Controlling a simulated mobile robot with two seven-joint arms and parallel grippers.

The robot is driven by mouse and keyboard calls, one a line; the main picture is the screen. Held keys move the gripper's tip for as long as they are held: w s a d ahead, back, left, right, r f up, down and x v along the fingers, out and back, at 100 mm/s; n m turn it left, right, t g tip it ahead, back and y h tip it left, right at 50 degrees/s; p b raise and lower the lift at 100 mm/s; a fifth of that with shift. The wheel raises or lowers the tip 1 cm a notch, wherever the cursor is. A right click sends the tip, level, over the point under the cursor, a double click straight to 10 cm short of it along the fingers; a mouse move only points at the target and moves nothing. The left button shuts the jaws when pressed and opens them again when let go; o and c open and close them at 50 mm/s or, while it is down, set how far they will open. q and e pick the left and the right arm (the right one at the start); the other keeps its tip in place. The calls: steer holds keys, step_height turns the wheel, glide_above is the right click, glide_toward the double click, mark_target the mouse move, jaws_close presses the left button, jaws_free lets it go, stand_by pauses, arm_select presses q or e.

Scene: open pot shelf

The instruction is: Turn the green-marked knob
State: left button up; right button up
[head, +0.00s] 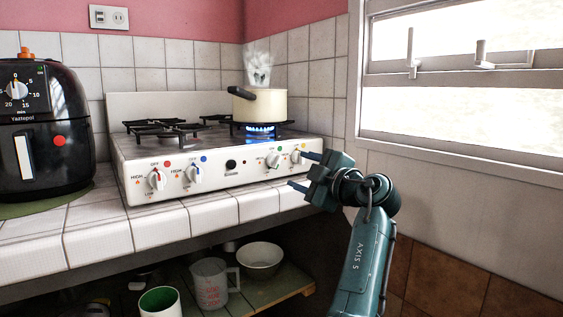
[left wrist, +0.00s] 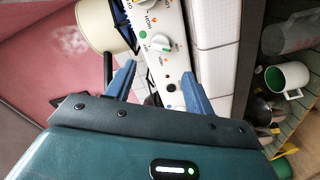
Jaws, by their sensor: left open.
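The green-marked knob (head: 273,160) is a white knob on the stove's front panel, right of the black button. It also shows in the left wrist view (left wrist: 160,43), with a green dot beside it. My left gripper (head: 296,168) is open and empty in front of the panel's right end. In the left wrist view its blue fingers (left wrist: 158,68) are spread, and the green-marked knob lies just beyond the tips, apart from them. My right gripper is not in view.
A cream pot (head: 260,106) steams over a lit blue flame (head: 261,129). The yellow-marked knob (head: 296,156) is close to my left fingers. Red-marked (head: 156,179) and blue-marked (head: 194,174) knobs are farther left. A black air fryer (head: 42,125) stands left. Dishes fill the shelf below.

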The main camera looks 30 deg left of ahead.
mark_target(278, 162)
arm_select(q)
steer(key=p+x, duration=0.3)
steer(key=x, duration=0.5)
steer(key=shift+r, duration=0.1)
steer(key=shift+w+a, duration=0.25)
steer(key=shift+a, duration=0.35)
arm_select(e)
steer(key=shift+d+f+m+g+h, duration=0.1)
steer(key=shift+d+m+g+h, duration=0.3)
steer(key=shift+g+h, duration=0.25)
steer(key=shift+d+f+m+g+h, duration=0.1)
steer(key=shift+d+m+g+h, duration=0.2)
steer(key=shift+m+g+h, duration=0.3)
arm_select(q)
steer(key=shift+c, duration=0.3)
steer(key=c, duration=0.9)
